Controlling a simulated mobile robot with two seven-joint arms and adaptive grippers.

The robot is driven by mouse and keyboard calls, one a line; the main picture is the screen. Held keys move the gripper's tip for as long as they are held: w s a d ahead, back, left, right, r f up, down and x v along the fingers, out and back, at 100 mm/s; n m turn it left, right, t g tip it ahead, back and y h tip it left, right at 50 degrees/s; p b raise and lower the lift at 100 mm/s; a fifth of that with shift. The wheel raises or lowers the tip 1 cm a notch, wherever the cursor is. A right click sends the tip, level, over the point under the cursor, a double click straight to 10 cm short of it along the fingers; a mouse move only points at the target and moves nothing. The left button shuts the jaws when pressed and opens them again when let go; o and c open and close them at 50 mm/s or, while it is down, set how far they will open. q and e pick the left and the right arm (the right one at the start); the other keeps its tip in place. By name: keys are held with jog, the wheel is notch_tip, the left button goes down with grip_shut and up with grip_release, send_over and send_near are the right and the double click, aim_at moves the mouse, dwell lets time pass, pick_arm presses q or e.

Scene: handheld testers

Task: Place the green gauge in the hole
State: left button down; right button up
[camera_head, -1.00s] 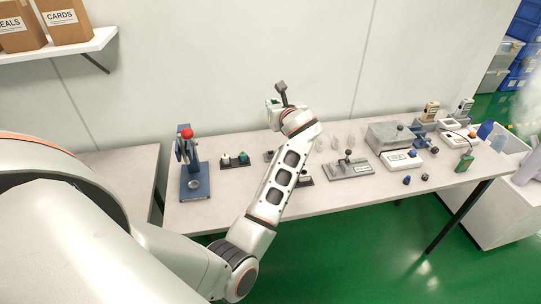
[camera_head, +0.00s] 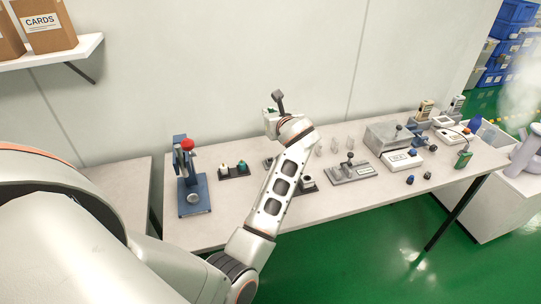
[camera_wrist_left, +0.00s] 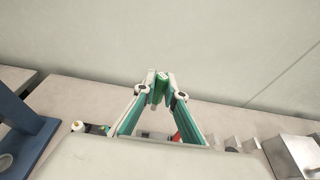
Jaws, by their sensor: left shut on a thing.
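My left gripper (camera_head: 272,113) is raised above the back part of the table, partly hidden by its own wrist in the head view. In the left wrist view its two fingertips (camera_wrist_left: 162,88) are shut on a green gauge (camera_wrist_left: 161,84), a small upright green cylinder held clear of the table. A small dark holder (camera_head: 234,176) with a pale piece and a dark green piece stands left of my forearm. Another dark holder (camera_head: 309,187) shows partly behind my forearm. I cannot tell which hole is meant. My right gripper is out of view.
A blue press with a red knob (camera_head: 188,144) stands at the table's left end. A grey plate with a lever (camera_head: 352,172), a grey box (camera_head: 388,138) and white devices (camera_head: 402,159) stand to the right. The front strip of the table (camera_head: 225,225) is bare.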

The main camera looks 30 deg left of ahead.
pick_arm(q)
notch_tip(320, 180, down, 15)
jog(key=b, duration=0.3)
jog(key=shift+f, duration=0.25)
jog(key=shift+r, duration=0.1)
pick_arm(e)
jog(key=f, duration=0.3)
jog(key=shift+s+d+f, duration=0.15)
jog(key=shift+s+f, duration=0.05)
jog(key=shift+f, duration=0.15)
pick_arm(q)
jog(key=c, duration=2.1)
grip_release()
